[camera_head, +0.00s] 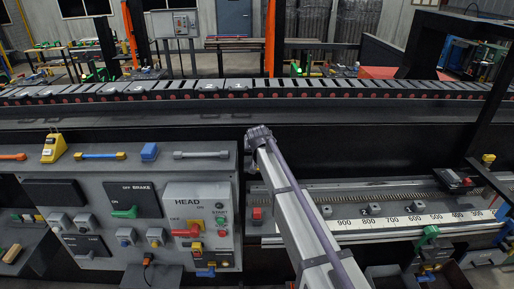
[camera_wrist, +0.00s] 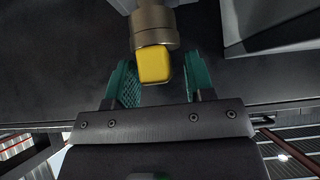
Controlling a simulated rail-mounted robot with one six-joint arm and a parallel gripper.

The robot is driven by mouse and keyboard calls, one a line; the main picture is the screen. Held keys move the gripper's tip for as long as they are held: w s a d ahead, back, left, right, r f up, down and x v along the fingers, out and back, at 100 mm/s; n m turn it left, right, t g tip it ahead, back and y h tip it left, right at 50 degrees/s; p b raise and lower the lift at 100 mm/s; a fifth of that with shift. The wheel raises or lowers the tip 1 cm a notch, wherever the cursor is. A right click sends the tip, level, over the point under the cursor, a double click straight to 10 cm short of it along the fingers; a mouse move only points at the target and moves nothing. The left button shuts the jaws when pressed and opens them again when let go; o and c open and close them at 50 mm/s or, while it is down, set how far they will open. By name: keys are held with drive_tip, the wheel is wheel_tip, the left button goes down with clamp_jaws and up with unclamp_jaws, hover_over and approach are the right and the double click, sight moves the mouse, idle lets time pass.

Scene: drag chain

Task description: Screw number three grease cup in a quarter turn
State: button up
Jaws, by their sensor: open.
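In the wrist view, a round brass-grey cup body (camera_wrist: 153,22) hangs in from the top. A yellow block-shaped part (camera_wrist: 154,65) with rounded edges sits at its lower end. I take this to be a grease cup, but no number shows on it. My gripper (camera_wrist: 156,62) is open, with one green ribbed finger on the left of the yellow part and one on the right. My gripper is not recognisable in the head view.
A dark flat surface (camera_wrist: 60,75) lies behind the cup, and a grey block (camera_wrist: 270,25) is at upper right. In the head view, a control panel (camera_head: 205,190) stands at left, a numbered scale (camera_head: 390,222) at right, and a long chain track (camera_head: 330,88) runs across the back.

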drive_tip(key=p+v, duration=0.7)
drive_tip(key=v, duration=0.3)
drive_tip(key=shift+s+r, duration=0.25)
drive_tip(key=s+d+f+g+b, duration=0.3)
drive_tip(key=s+d+f+b, duration=0.4)
drive_tip(key=s, duration=0.4)
drive_tip(key=s+d+f+m+g+b, duration=0.1)
drive_tip(key=s+d+f+g+b, duration=0.2)
drive_tip(key=s+d+f+b, duration=0.3)
drive_tip(key=s+d+f+g+h+b, duration=0.1)
drive_tip(key=s+d+f+g+b, duration=0.2)
drive_tip(key=s+d+f+b, duration=0.4)
drive_tip(key=s+d+f, duration=0.4)
drive_tip(key=s+f, duration=0.2)
drive_tip(key=s, duration=0.2)
drive_tip(key=shift+s+b, duration=0.3)
drive_tip(key=shift+b, duration=0.05)
